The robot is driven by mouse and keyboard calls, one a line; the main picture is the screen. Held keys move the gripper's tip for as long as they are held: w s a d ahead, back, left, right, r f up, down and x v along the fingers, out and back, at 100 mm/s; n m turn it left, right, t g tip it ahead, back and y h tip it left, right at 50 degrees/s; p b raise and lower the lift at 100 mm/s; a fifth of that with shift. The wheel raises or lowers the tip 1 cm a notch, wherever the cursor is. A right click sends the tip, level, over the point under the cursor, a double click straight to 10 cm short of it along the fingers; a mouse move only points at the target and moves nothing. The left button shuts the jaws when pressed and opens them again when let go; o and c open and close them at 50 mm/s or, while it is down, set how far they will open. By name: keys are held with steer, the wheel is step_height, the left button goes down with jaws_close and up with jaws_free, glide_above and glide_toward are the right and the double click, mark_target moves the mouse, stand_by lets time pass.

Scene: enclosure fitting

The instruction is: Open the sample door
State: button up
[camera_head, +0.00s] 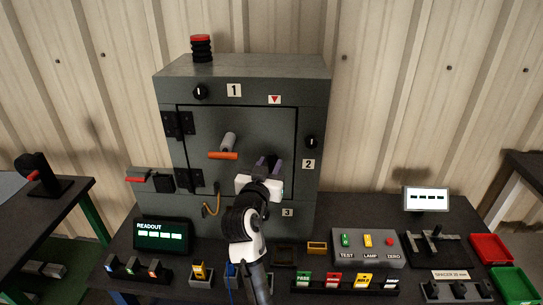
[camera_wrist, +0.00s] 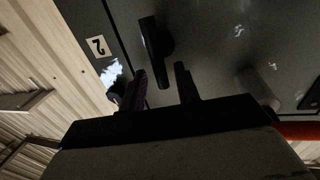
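The sample door (camera_head: 200,125) is the grey front panel of the cabinet, hinged at its left and flush in its frame. A dark upright handle (camera_wrist: 152,50) stands out from the door near its "2"-side edge in the wrist view. In the head view my gripper hides it. My gripper (camera_head: 268,163) is in front of the door's lower right. In the wrist view its fingers (camera_wrist: 160,70) are apart, with the handle seen between their tips. I cannot tell whether either finger touches it.
A grey cylinder (camera_head: 228,141) and an orange bar (camera_head: 222,156) stick out from the door. Black knobs sit above the door (camera_head: 200,92) and right of it (camera_head: 311,142). The bench below holds a readout (camera_head: 161,236), a button box (camera_head: 368,247) and trays (camera_head: 490,247).

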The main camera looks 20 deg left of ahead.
steer(key=shift+w+a, duration=0.15)
steer(key=shift+w, duration=1.1)
jaws_close()
